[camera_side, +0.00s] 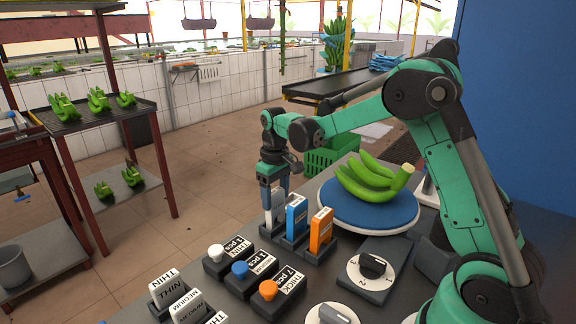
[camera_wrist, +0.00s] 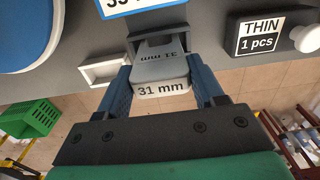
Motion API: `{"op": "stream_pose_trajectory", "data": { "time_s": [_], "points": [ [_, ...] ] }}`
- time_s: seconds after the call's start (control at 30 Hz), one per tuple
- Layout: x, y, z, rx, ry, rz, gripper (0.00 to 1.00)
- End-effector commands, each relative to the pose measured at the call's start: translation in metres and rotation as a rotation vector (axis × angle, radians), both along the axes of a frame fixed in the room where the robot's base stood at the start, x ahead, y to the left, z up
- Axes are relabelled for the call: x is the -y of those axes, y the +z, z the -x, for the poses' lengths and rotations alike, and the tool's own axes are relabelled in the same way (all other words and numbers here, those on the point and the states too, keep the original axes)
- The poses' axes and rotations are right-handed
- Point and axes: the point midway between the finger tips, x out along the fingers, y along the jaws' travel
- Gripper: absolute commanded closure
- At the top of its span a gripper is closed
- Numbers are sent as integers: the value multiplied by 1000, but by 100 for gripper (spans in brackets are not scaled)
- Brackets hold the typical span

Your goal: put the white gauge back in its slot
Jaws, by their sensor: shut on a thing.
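The white gauge (camera_wrist: 160,72), marked 31 mm, is between the two blue fingers of my gripper (camera_wrist: 160,92) in the wrist view. My gripper (camera_side: 275,205) is shut on it and points down at the left end of the dark gauge rack (camera_side: 313,252) in the side view. A blue gauge (camera_side: 297,216) and an orange gauge (camera_side: 321,230) stand upright in the rack, right of my gripper.
Green bananas (camera_side: 372,180) lie on a round blue plate (camera_side: 350,208) behind the rack. Button boxes (camera_side: 240,268) stand in front, and a dial (camera_side: 373,268) is at the right.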

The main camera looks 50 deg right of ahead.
Motion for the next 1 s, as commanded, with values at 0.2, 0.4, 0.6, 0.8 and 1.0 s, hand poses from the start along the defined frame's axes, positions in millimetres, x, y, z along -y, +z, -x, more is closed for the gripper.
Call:
{"op": "stream_pose_trajectory", "data": {
  "time_s": [0.2,0.4,0.6,0.8,1.0],
  "points": [
    [0,0,0,0,0,0,2],
    [0,0,0,0,0,0,2],
    [0,18,0,0,0,0,2],
    [0,46,0,0,0,0,2],
    [-8,65,7,34,2,8,2]
  ]
}}
